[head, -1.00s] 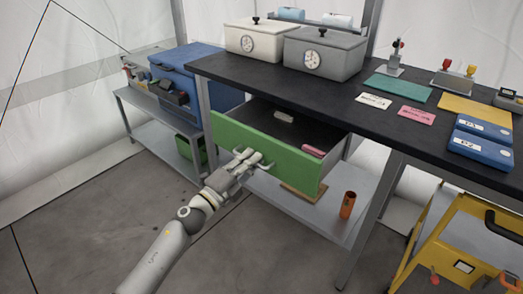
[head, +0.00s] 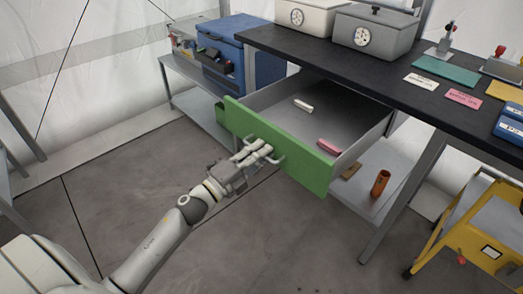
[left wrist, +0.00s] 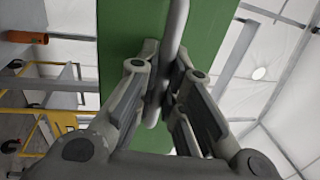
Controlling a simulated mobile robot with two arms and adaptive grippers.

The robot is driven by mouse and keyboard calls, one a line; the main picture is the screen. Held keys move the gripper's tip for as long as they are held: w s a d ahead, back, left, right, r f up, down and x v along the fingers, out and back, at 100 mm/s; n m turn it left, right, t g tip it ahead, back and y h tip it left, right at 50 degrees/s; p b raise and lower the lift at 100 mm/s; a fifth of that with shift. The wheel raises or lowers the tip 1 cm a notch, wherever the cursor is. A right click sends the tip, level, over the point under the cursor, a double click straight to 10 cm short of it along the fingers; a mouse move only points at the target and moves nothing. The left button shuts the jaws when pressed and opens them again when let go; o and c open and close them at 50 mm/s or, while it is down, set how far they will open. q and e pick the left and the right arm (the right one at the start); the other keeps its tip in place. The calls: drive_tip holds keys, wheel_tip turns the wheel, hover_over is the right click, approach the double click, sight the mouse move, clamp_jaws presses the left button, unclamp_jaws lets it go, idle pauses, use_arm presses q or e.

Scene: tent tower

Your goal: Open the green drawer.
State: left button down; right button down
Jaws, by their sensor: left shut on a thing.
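The green drawer (head: 240,122) under the black table stands well pulled out, its grey inside showing. In it lie a white item (head: 303,106) and a pink item (head: 328,147). My left gripper (head: 262,154) is shut on the drawer's handle (head: 274,160), in front of the green panel. In the left wrist view the fingers (left wrist: 162,88) close around the handle bar (left wrist: 176,30), with the green drawer front (left wrist: 118,40) behind. My right gripper is not in view.
The black tabletop (head: 372,82) holds two boxes, mats and cards. An orange cylinder (head: 380,183) stands on the lower shelf. A yellow cart (head: 462,225) stands at right, a blue box (head: 240,45) at back left. The floor (head: 110,170) at left is clear.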

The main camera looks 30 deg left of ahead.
use_arm(q)
drive_tip(key=c, duration=1.5)
unclamp_jaws()
drive_tip(key=shift+c, duration=0.2)
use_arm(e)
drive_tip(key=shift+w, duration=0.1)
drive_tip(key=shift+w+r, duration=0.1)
use_arm(q)
drive_tip(key=v, duration=1.2)
